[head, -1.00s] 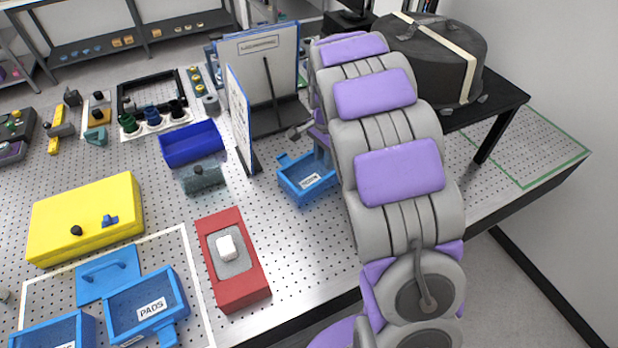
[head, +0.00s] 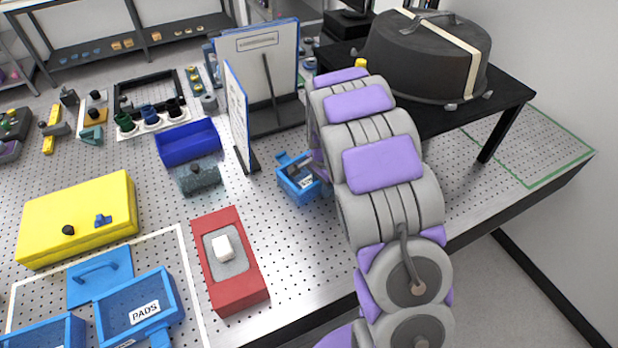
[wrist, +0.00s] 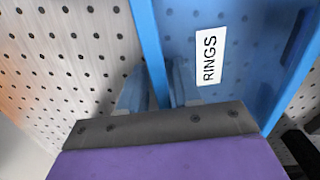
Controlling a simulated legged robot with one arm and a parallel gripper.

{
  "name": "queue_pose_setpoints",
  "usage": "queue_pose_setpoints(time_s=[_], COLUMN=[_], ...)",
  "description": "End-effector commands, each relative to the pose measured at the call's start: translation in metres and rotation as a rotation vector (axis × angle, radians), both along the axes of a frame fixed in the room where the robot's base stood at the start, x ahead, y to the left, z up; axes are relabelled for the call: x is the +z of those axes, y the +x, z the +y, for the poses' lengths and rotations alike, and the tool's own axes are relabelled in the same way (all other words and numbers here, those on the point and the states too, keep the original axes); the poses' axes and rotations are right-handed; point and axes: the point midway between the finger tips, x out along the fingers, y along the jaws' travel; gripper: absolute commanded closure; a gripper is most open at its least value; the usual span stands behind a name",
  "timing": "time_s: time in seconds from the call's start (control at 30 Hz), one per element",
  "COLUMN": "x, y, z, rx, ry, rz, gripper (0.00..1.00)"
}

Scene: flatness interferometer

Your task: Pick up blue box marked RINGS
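The blue box marked RINGS (head: 288,186) is an open tray on the perforated bench, near the foot of the upright white panel; my arm hides its right part. In the wrist view its rim wall (wrist: 150,40) runs down the middle, and the white RINGS label (wrist: 207,58) shows to the right. My gripper (wrist: 157,85) is low at this wall, with one finger outside and one inside the box. Narrow gaps seem to show between fingers and wall, so it looks open around the wall.
The PADS box (head: 140,310) is at front left. A black case (head: 425,55) stands on a black table behind my arm.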

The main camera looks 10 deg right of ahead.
Motion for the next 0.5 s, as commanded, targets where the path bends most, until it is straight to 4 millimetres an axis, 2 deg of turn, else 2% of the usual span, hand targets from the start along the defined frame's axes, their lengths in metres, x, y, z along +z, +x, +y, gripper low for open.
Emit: queue_pose_setpoints(time_s=[0.17, 0.5], x=[-0.0002, -0.0001], y=[0.0001, 0.0], z=[0.0, -0.0001], rx=[0.0, 0.0], ry=[0.0, 0.0], rz=[0.0, 0.001], gripper=[0.67, 0.99])
